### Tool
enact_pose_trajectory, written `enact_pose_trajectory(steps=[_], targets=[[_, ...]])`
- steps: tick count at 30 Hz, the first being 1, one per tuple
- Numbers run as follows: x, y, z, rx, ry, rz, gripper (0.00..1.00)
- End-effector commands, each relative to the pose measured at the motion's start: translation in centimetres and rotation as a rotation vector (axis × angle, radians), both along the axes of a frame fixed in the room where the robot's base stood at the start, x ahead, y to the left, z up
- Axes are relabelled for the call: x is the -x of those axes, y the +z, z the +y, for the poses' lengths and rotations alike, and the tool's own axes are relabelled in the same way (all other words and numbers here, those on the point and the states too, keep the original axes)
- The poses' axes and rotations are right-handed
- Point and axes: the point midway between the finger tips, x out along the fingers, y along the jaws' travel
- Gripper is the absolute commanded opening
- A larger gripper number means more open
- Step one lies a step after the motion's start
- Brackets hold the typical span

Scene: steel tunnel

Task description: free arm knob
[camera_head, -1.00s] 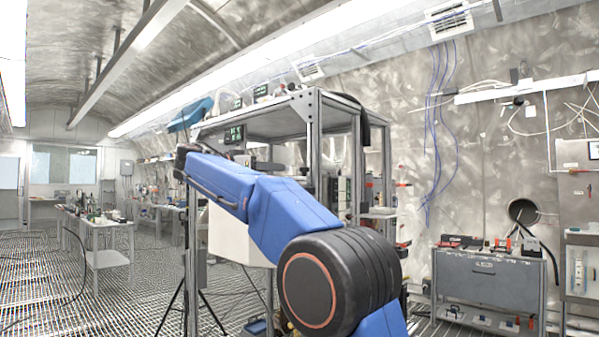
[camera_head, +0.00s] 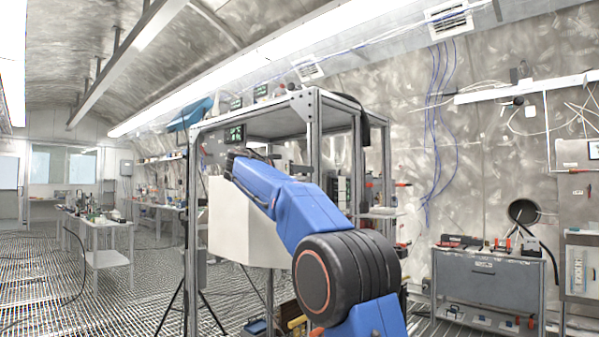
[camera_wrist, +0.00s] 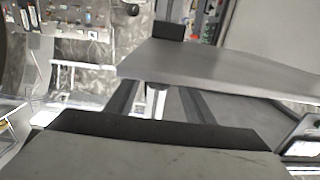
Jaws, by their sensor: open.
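No knob can be made out for certain in either view. My blue arm reaches away from the camera in the head view towards an aluminium-framed rack (camera_head: 311,140). Its dark far end (camera_head: 236,160) is in front of the rack's left part, above a white box (camera_head: 235,225). My gripper (camera_wrist: 158,118) fills the lower part of the wrist view and is open. Nothing is seen held in it. A flat grey plate (camera_wrist: 215,75) and a small white upright piece (camera_wrist: 157,98) lie beyond it. Contact with them cannot be told.
A grey cabinet (camera_head: 490,280) with tools on top stands against the right wall. A small dark display (camera_head: 234,134) sits at the rack's upper left. A table (camera_head: 105,240) stands at the left. The grated floor (camera_head: 60,290) is mostly free there; a black tripod stands under the rack.

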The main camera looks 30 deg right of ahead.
Motion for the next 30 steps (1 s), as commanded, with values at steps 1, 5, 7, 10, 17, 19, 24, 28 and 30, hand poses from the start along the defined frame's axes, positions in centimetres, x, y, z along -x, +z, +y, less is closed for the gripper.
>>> enact_pose_trajectory(steps=[1,5,7,10,17,19,24,28,30], targets=[[-0.04,0.01,-0.12,0.0,0.0,0.0,0.48],[-0.07,0.01,-0.17,0.0,0.001,0.0,0.48],[-0.07,0.02,-0.16,0.0,0.001,0.0,0.48],[-0.05,0.02,-0.15,0.0,0.0,0.0,0.39],[-0.04,0.02,-0.14,0.0,0.001,0.0,0.07],[-0.02,0.04,-0.14,0.0,0.003,0.0,0.07],[0.17,0.13,-0.19,0.001,0.029,-0.001,0.07],[0.32,0.09,-0.26,0.0,0.079,0.0,0.07],[0.47,0.13,-0.33,0.0,0.117,-0.001,0.07]])
